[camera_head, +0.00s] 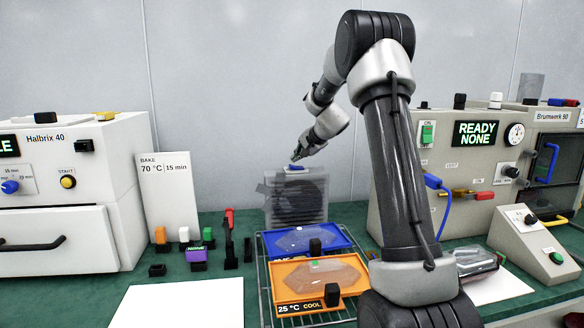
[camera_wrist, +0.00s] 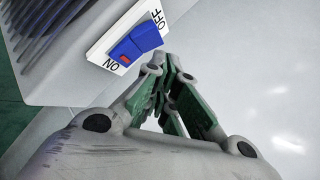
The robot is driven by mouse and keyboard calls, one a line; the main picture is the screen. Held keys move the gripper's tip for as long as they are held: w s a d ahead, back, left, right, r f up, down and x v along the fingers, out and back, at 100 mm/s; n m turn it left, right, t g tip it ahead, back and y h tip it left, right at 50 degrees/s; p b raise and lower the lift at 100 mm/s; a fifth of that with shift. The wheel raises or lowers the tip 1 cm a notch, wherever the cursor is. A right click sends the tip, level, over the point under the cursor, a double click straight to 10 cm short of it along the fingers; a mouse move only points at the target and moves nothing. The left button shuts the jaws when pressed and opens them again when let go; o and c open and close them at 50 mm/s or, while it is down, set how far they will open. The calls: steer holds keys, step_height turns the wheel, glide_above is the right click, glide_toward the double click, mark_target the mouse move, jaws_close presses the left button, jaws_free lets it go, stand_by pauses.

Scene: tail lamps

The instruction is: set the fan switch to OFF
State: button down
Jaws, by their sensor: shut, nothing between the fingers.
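The fan (camera_head: 296,205) is a grey ribbed box standing behind the coloured trays. Its blue rocker switch (camera_head: 294,168) is on top; in the wrist view the blue rocker (camera_wrist: 137,41) sits on a white plate (camera_wrist: 98,52) marked ON at the lower left and OFF at the upper right. A small red mark shows at the ON end. I cannot tell for sure which half is pressed down. Contact is unclear.
A blue tray (camera_head: 343,241) and an orange tray (camera_head: 283,297) lie on a wire rack before the fan. A white oven (camera_head: 75,175) stands left, a beige machine (camera_head: 455,180) right. A bake sign (camera_head: 167,205) stands left of the fan. The wall is behind.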

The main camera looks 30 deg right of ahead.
steer(key=shift+f, duration=0.1)
steer(key=shift+a+f, duration=0.15)
steer(key=shift+f, duration=0.15)
steer(key=shift+w+a+f, duration=0.1)
steer(key=shift+a+f, duration=0.1)
steer(key=shift+f, duration=0.25)
stand_by(0.8)
stand_by(0.4)
steer(key=shift+d+r, duration=0.35)
steer(key=shift+r, duration=0.55)
steer(key=shift+s+d+r, duration=0.1)
steer(key=shift+d+r, duration=0.2)
steer(key=shift+r, duration=0.5)
steer(key=shift+s+d+r, duration=0.15)
steer(key=shift+d+r, duration=0.1)
steer(key=shift+r, duration=0.5)
steer(key=shift+s+d+r, duration=0.1)
steer(key=shift+d+r, duration=0.2)
steer(key=shift+r, duration=0.5)
